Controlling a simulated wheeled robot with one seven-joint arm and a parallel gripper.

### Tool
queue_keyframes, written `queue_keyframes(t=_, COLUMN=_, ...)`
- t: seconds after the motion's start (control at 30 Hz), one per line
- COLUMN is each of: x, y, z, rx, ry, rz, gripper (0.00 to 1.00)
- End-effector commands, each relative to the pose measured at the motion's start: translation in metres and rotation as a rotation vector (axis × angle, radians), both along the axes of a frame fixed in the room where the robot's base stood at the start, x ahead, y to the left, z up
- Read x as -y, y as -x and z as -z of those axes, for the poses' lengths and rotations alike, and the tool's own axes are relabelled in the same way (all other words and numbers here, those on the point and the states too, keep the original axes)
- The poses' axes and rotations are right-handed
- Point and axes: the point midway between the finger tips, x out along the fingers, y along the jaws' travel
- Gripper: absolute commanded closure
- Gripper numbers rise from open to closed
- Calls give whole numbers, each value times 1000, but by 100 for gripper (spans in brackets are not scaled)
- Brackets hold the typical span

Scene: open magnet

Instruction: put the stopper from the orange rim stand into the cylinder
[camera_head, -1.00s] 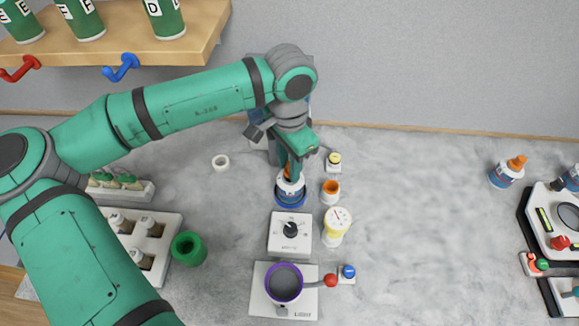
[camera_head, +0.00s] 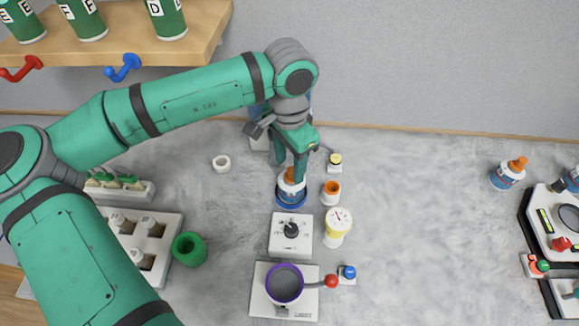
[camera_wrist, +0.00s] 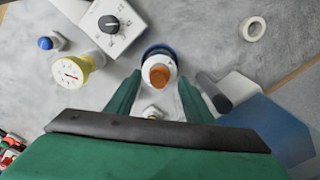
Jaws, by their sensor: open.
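A small white stand with an orange rim (camera_head: 331,188) is right of my gripper in the head view; I cannot make out a stopper in it. A white bottle with an orange top (camera_head: 291,186) sits in a blue-rimmed holder (camera_head: 290,204). It also shows in the wrist view (camera_wrist: 158,74). My gripper (camera_head: 291,178) is open, with its fingers to either side of the orange top and apart from it in the wrist view (camera_wrist: 157,92). A green hollow cylinder (camera_head: 189,249) stands at the lower left; I cannot tell whether it is the task's cylinder.
A white knob box (camera_head: 291,236), a yellow-rimmed gauge (camera_head: 338,225) and a purple-rimmed pot (camera_head: 284,285) stand in front of the holder. A white ring (camera_head: 222,163) lies left. A blue-button box (camera_head: 348,273) is at the lower right.

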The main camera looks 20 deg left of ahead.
Motion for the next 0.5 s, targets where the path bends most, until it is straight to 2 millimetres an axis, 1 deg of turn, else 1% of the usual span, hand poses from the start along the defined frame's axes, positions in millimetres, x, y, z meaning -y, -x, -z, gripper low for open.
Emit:
queue_keyframes(t=0.1, x=1, y=-1, z=-24, rx=3, ry=1, rz=2, gripper=52)
queue_keyframes(t=0.3, x=1, y=-1, z=-63, rx=2, ry=0, rz=1, gripper=52)
queue_keyframes(t=0.4, x=1, y=0, z=-77, rx=1, ry=1, rz=1, gripper=52)
queue_keyframes(t=0.5, x=0, y=-1, z=-87, rx=1, ry=1, rz=0, gripper=52)
